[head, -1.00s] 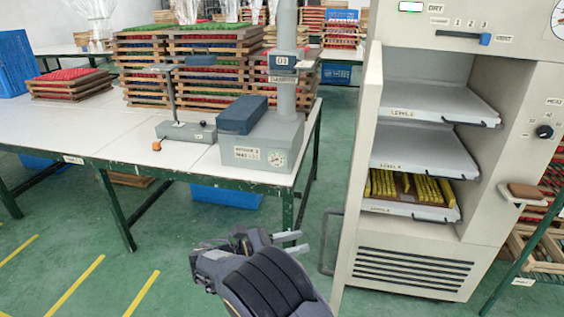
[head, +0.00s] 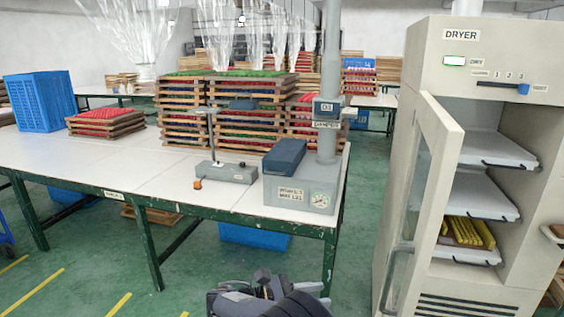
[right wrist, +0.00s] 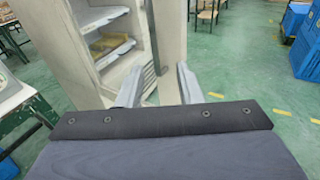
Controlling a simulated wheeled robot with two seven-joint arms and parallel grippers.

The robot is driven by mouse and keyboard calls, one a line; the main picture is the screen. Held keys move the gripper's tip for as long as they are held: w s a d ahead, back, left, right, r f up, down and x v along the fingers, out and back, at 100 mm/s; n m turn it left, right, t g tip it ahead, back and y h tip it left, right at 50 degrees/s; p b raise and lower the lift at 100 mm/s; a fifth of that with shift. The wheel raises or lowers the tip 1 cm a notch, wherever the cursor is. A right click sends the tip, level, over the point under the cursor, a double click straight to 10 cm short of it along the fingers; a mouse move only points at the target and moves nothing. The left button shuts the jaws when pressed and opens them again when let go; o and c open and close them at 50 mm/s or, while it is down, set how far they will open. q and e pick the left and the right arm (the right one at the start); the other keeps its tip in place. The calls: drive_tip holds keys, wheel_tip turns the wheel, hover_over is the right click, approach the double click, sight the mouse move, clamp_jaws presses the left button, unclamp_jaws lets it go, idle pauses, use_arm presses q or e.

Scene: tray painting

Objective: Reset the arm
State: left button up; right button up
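My right gripper (head: 312,290) is low at the bottom centre of the head view, in front of the table and left of the dryer. In the right wrist view its two fingers (right wrist: 160,72) stand apart with nothing between them. It touches nothing that I can see. My left gripper is not in view. The dryer (head: 468,70) stands at the right with its glazed door (head: 418,200) open. On its lowest visible shelf (head: 470,255) lies a tray with yellow pieces (head: 462,231).
A long white table (head: 120,170) holds stacked trays (head: 240,130), a small stand (head: 228,172) and a grey meter box (head: 300,193). Blue crates (right wrist: 305,50) stand at the right of the wrist view. Green floor (head: 365,215) is free between table and dryer.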

drive_tip(key=s+d+m+g+y, duration=0.5)
drive_tip(key=s+d+m+y, duration=0.45)
drive_tip(key=d, duration=0.65)
drive_tip(key=s+a+r+m+t+y, duration=0.1)
drive_tip(key=s+m+t+y, duration=0.2)
drive_tip(key=s, duration=0.6)
drive_tip(key=s+a+r+m+t+y, duration=0.1)
drive_tip(key=s+m+t+y, duration=0.3)
drive_tip(key=s+m+y, duration=0.4)
drive_tip(key=shift+s+a+r+m, duration=0.25)
drive_tip(key=shift+s+r+m, duration=0.3)
drive_tip(key=shift+s+m, duration=0.35)
